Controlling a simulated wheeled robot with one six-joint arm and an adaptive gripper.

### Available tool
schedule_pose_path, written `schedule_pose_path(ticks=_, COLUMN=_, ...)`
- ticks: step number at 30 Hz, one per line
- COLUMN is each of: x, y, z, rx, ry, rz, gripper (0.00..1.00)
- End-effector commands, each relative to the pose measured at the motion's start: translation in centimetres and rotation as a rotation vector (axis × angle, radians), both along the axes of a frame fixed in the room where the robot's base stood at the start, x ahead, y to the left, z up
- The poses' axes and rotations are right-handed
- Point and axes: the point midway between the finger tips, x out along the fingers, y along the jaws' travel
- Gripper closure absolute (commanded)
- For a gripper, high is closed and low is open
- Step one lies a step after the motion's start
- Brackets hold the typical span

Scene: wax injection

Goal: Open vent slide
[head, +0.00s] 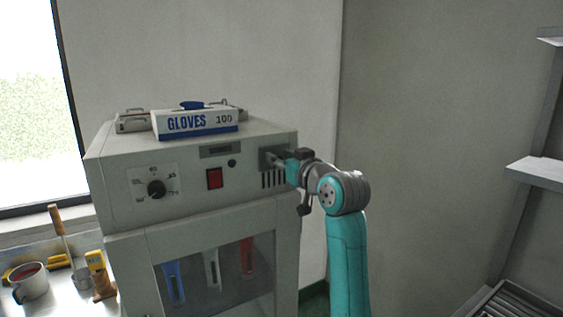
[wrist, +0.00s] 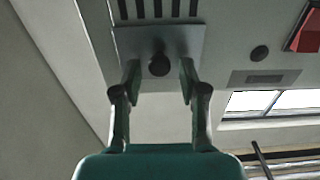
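The vent slide is a grey plate with a dark round knob (wrist: 159,64), on the front of the pale cabinet. In the head view the slide plate (head: 266,155) shows at the upper right of the cabinet front, partly hidden by my gripper. Dark vent slots (wrist: 157,8) show beside the plate's edge; they also show in the head view (head: 271,180). My gripper (wrist: 159,80) points at the plate with its two fingers apart, one on each side of the knob. Gaps show between the knob and both fingers. In the head view my gripper (head: 284,164) is at the cabinet front.
The cabinet (head: 130,215) carries a dial (head: 156,188), a red switch (head: 214,178) and a glass door. A glove box (head: 198,124) and a metal item lie on top. A mug (head: 30,284) and tools stand on the left bench. Shelves are at the right.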

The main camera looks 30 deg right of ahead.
Motion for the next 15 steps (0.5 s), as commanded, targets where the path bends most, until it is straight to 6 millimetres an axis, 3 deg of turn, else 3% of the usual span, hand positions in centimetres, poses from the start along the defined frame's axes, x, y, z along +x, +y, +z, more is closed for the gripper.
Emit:
schedule_pose_path(ticks=10, x=-0.2, y=0.0, z=-0.3, rx=0.001, ry=0.006, rz=0.0, gripper=0.53)
schedule_pose_path(ticks=15, x=-2.2, y=-0.1, z=-0.3, rx=0.001, ry=0.005, rz=-0.001, gripper=0.53)
